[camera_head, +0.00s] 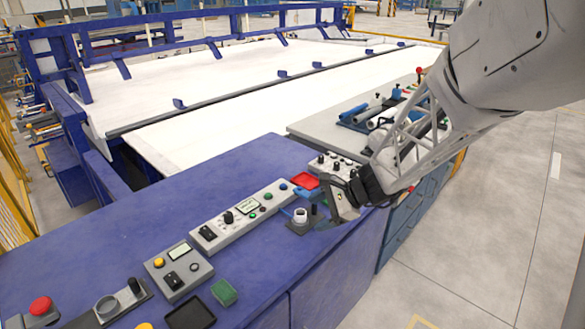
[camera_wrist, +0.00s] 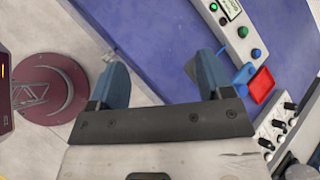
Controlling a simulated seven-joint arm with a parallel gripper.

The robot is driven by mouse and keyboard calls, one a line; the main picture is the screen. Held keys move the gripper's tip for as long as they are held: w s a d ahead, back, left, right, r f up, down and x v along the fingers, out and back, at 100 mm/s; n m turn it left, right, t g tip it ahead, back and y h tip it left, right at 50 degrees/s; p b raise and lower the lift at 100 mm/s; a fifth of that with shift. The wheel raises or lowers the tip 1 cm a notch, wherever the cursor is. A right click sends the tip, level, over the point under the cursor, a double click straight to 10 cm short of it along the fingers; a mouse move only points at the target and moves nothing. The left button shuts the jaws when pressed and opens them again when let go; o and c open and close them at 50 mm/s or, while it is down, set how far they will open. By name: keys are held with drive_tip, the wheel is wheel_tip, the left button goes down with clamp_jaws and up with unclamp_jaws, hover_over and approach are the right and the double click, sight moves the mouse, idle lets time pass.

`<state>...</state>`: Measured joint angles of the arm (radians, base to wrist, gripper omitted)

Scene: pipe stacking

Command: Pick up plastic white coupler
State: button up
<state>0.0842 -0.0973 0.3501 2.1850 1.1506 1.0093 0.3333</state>
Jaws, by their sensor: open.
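A small white coupler (camera_head: 300,214) stands upright on a small dark grey holder (camera_head: 298,228) near the front edge of the blue bench (camera_head: 170,210), in the head view. My gripper (camera_head: 335,204) is just to the right of it, above the bench edge, apart from it. In the wrist view my gripper (camera_wrist: 160,72) shows two blue fingers spread wide with nothing between them.
White pipes (camera_head: 378,119) lie on the grey table beyond.

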drive_tip(key=w+f+m+t+y, duration=0.2)
drive_tip(key=w+f+m, duration=0.35)
drive_tip(key=w, duration=0.25)
drive_tip(key=m+t, duration=0.3)
drive_tip(key=m, duration=0.2)
approach(303, 213)
drive_tip(key=x, duration=0.3)
drive_tip(key=shift+n, duration=0.25)
drive_tip(key=shift+r, duration=0.1)
drive_tip(key=shift+a, duration=0.1)
drive_tip(key=shift+x, duration=1.3)
drive_tip(key=shift+w+a, duration=0.1)
drive_tip(key=shift+f+x, duration=0.2)
drive_tip(key=shift+x, duration=2.25)
drive_tip(key=shift+c, duration=0.2)
